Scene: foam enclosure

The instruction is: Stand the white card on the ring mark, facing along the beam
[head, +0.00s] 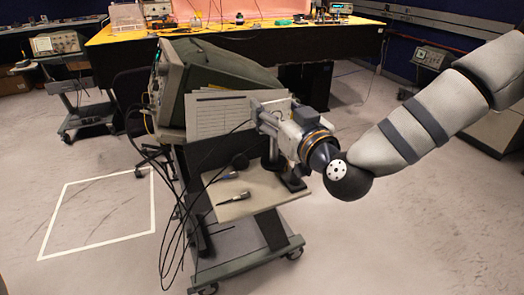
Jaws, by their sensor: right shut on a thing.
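My right gripper (262,115) reaches in from the right over a cart and is shut on the white card (222,116). The card is a pale upright sheet with dark printed lines, held at its right edge. It is above the cart's light shelf (262,192), in front of the instrument on the cart. Whether its lower edge touches anything is hard to tell. My arm and the fingers hide part of the card's right side. I cannot make out the ring mark or a beam. My left gripper is not in view.
A bulky green-grey instrument (222,66) stands on the cart. The shelf holds a dark round object (240,161), small tools (234,198) and a dark stand (290,178) under my gripper. Black cables hang at the cart's left. A white-taped square (100,240) marks clear floor.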

